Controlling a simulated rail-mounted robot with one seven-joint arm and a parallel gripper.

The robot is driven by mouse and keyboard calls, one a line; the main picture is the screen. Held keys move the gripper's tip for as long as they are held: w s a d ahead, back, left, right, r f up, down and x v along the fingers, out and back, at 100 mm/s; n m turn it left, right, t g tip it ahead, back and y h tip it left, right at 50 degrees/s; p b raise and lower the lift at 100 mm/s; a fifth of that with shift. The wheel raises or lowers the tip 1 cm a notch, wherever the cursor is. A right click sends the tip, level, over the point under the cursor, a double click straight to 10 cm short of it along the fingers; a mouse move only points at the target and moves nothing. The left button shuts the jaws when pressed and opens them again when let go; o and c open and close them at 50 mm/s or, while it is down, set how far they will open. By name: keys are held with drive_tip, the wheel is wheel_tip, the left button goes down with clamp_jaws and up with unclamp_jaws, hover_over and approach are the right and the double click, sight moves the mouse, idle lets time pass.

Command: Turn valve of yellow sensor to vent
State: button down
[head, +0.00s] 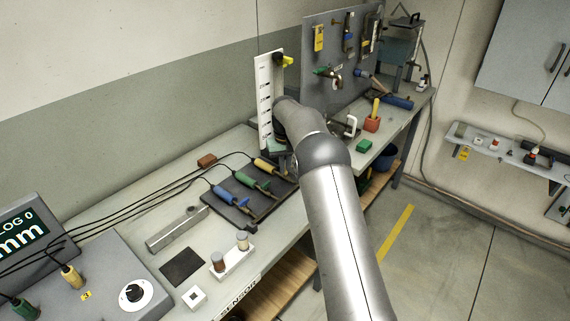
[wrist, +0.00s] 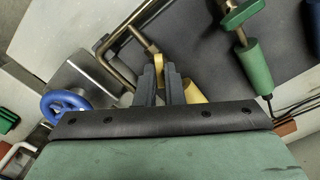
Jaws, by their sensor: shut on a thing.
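The yellow sensor (head: 267,166) lies at the far end of a dark tray, beside the green sensor (head: 250,182) and the blue sensor (head: 233,198). Part of the yellow sensor body (wrist: 194,93) shows right of the fingers. The green sensor (wrist: 255,65) with its green valve handle (wrist: 240,12) is farther right. In the head view my arm hides the fingertips and the yellow valve.
A blue handwheel (wrist: 65,104) and a bent brass pipe (wrist: 110,48) are close left of my fingers. A white scale board (head: 264,100) stands behind my gripper. Black cables (head: 170,190) run along the bench. A metal bar (head: 176,229) lies in front of the tray.

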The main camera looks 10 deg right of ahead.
drive_tip(key=m, duration=0.6)
drive_tip(key=shift+m+p, duration=0.3)
drive_tip(key=shift+p, duration=0.05)
drive_tip(key=m, duration=0.5)
drive_tip(key=shift+m, duration=0.4)
idle(1.1)
drive_tip(key=c, duration=1.5)
unclamp_jaws()
drive_tip(key=shift+c, duration=0.2)
wheel_tip(320, 180, up, 18)
drive_tip(key=p, duration=0.1)
drive_tip(key=shift+f, duration=0.25)
